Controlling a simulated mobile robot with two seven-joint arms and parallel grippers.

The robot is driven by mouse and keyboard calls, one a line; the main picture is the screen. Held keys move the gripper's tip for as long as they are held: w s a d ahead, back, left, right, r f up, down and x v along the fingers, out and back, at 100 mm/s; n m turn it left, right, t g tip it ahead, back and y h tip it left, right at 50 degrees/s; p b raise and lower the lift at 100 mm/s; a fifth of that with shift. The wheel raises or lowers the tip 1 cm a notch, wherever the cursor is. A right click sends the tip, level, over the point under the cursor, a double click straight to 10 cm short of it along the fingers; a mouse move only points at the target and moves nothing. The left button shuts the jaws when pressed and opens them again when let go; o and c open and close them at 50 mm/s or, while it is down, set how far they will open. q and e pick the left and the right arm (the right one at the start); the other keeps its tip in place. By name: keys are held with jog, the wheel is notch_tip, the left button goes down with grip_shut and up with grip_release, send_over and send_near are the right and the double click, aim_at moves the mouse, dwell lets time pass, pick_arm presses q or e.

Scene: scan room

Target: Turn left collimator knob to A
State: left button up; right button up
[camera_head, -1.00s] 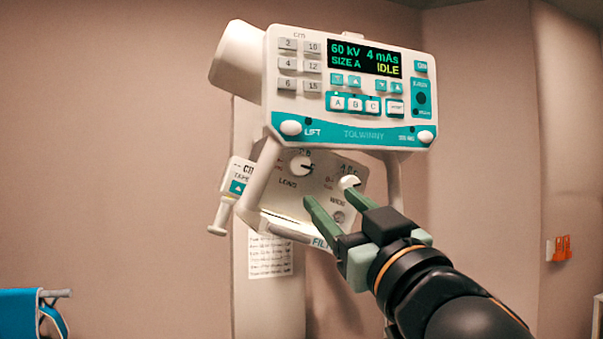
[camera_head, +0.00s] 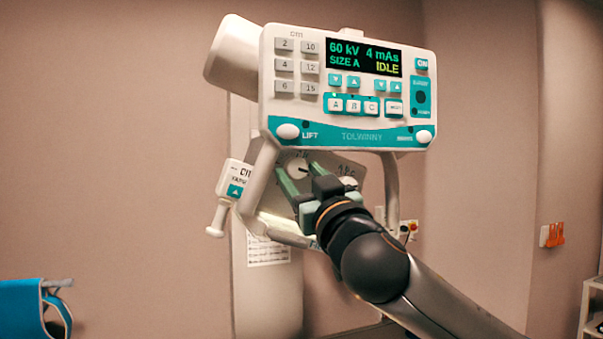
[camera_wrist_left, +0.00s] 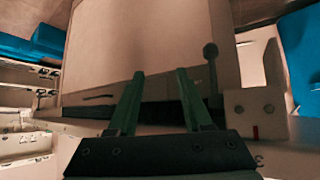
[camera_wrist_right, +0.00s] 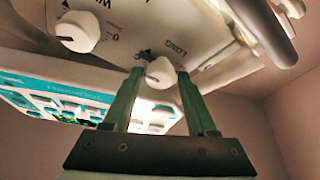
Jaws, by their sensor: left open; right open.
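The left collimator knob (camera_head: 298,168) is a white round knob on the sloped collimator panel under the control console. In the right wrist view the knob (camera_wrist_right: 160,69) sits between the fingertips of my right gripper (camera_wrist_right: 160,80), beside the word LONG. In the head view my right gripper (camera_head: 294,174) is open, with its green fingers on either side of the knob. Contact and the knob's exact setting cannot be told. The right knob (camera_head: 348,184) is partly behind my gripper and shows in the right wrist view (camera_wrist_right: 77,31). My left gripper (camera_wrist_left: 160,78) is open and empty.
The control console (camera_head: 345,90) overhangs the panel; its display reads SIZE A and IDLE. Side handles (camera_head: 262,178) flank the collimator. A hand switch (camera_head: 228,195) hangs at the left. A blue item (camera_head: 30,305) is at lower left. A shelf (camera_head: 592,305) is at right.

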jog(key=shift+c, duration=0.4)
grip_shut()
jog(key=shift+n, duration=0.3)
jog(key=n+y, duration=0.1)
jog(key=n, duration=0.2)
jog(key=shift+d+g+y, duration=0.2)
jog(key=shift+g+y, duration=0.2)
jog(key=shift+n+g+y, duration=0.35)
jog(key=shift+n, duration=0.8)
jog(key=shift+n+g+y, duration=0.35)
jog(key=shift+n, duration=0.8)
jog(key=shift+o, duration=0.4)
grip_release()
